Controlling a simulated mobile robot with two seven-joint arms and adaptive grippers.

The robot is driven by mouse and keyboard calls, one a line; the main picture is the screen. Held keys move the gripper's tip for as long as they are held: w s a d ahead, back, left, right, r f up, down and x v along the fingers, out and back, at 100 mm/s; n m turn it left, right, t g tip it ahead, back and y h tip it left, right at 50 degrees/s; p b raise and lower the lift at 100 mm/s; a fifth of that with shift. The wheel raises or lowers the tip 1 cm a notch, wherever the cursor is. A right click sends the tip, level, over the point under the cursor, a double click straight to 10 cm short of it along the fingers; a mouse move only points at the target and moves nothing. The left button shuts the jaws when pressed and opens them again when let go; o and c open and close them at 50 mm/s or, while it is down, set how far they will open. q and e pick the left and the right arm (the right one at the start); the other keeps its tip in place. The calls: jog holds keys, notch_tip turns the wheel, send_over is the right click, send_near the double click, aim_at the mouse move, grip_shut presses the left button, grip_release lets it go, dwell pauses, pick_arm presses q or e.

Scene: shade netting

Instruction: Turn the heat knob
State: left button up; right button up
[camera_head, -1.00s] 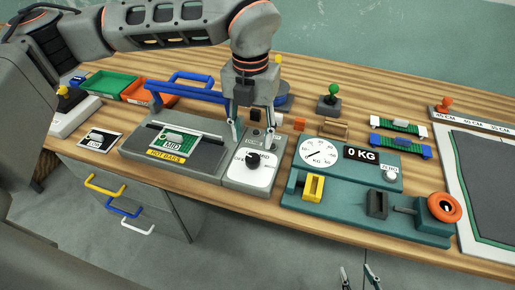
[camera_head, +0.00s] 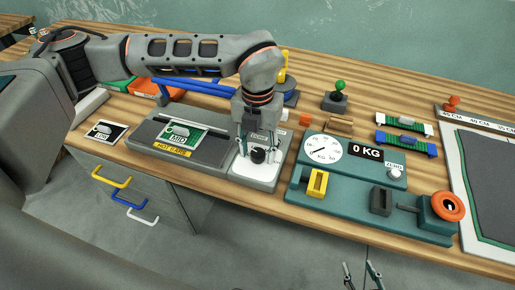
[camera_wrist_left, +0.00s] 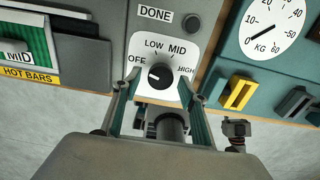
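The heat knob (camera_head: 258,156) is a small black dial on a white plate (camera_head: 246,171) at the front of the grey hot-bar unit. In the left wrist view the knob (camera_wrist_left: 159,76) sits under the labels OFF, LOW, MID and HIGH, and its light mark points left, toward the OFF side. My left gripper (camera_head: 257,148) points down over the plate. Its two fingers (camera_wrist_left: 159,88) stand apart on either side of the knob, with gaps between them and it. My right gripper (camera_head: 361,276) shows only its fingertips at the bottom edge, spread apart and empty.
A hot-bar unit (camera_head: 207,152) with a MID card lies left of the knob. A DONE button (camera_wrist_left: 191,22) is behind it. A teal scale (camera_head: 352,178) reading 0 KG stands to the right, close to the plate.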

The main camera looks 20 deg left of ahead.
pick_arm(q)
jog(key=c, duration=0.9)
jog(key=shift+m, duration=0.4)
jog(key=m+b, duration=0.1)
jog(key=m, duration=0.2)
jog(key=shift+w+m, duration=0.1)
jog(key=shift+m, duration=0.3)
jog(key=m, duration=0.4)
jog(key=shift+a+r, duration=0.1)
jog(key=m, duration=0.6)
jog(key=shift+w, duration=0.1)
jog(key=m, duration=0.5)
jog(key=shift+w+p, duration=0.1)
jog(key=shift+p, duration=0.25)
